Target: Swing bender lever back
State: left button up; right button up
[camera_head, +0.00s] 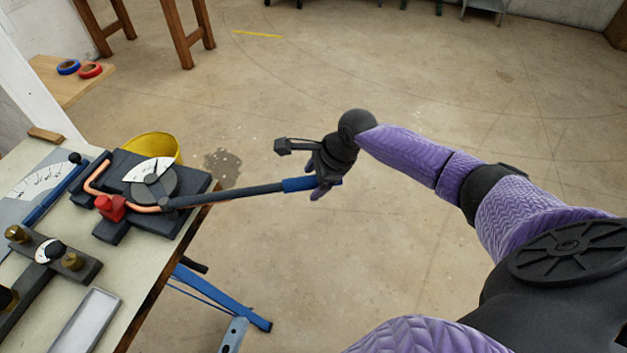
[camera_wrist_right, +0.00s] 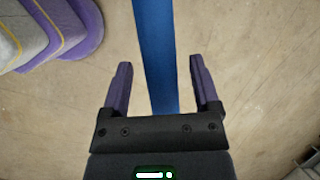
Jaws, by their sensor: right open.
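The pipe bender (camera_head: 150,190) sits at the right edge of the bench with a copper pipe (camera_head: 97,176) bent in it and a white dial on top. Its long dark lever (camera_head: 235,193) reaches out to the right past the bench edge and ends in a blue grip (camera_head: 298,184). My right gripper (camera_head: 318,188) is at the blue grip. In the right wrist view the blue grip (camera_wrist_right: 156,50) runs between the two open purple fingers (camera_wrist_right: 160,85), with a gap on both sides. My left gripper is not in view.
The bench (camera_head: 200,222) also holds a grey tray (camera_head: 85,322), brass fittings on a dark block (camera_head: 75,262) and a scale plate (camera_head: 38,183). A yellow bucket (camera_head: 152,146) stands behind the bender. Blue and red tape rolls (camera_head: 90,69) lie on a wooden board.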

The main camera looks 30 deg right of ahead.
grip_shut()
dwell(0.3)
dwell(1.1)
